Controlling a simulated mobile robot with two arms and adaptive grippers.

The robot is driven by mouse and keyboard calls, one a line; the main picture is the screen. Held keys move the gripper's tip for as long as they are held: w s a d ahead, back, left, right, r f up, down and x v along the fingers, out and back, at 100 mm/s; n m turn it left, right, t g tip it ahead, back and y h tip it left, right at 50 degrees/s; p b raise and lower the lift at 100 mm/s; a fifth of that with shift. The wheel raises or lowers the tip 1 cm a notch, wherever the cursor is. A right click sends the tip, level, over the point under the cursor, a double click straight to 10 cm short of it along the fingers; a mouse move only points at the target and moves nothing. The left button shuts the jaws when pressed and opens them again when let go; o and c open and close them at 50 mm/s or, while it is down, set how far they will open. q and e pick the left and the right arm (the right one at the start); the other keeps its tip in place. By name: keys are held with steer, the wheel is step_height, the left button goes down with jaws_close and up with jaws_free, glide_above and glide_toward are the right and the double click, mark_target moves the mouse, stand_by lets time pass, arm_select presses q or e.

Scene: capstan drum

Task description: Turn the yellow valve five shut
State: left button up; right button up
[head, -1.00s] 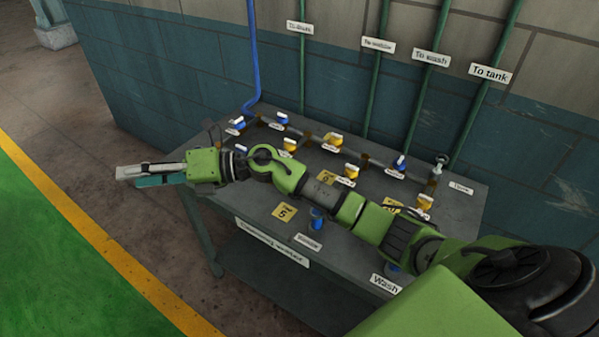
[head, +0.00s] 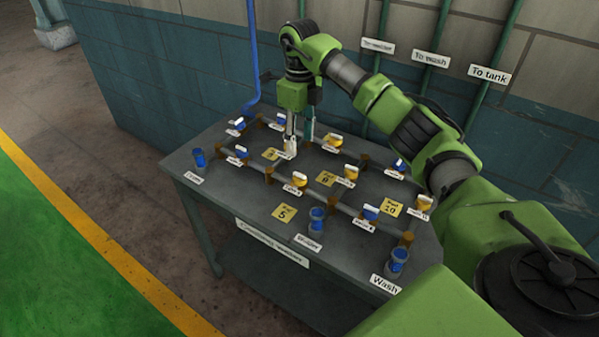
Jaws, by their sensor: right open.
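Several yellow valve handles stand on pipes on the grey table. One is at front left of the pipes (head: 296,180), one at the back (head: 335,141), one in the middle (head: 349,173) and one at right (head: 421,203). Their small labels are too small to read surely, so I cannot tell which is valve five. My right gripper (head: 299,137) is open and points down at the back middle of the table. Its fingers are at another yellow valve (head: 290,146), which they largely hide. I cannot tell whether they touch it. My left gripper is out of view.
Blue valves and blue-topped cups stand around, such as the cup at the left corner (head: 199,159) and the Wash cup (head: 398,259). Green pipes (head: 487,90) run up the wall behind.

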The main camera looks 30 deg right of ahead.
mark_target(300, 174)
step_height(300, 174, down, 11)
steer(key=p, duration=0.3)
steer(key=shift+a, duration=0.1)
steer(key=shift+f, duration=0.7)
steer(key=c, duration=1.1)
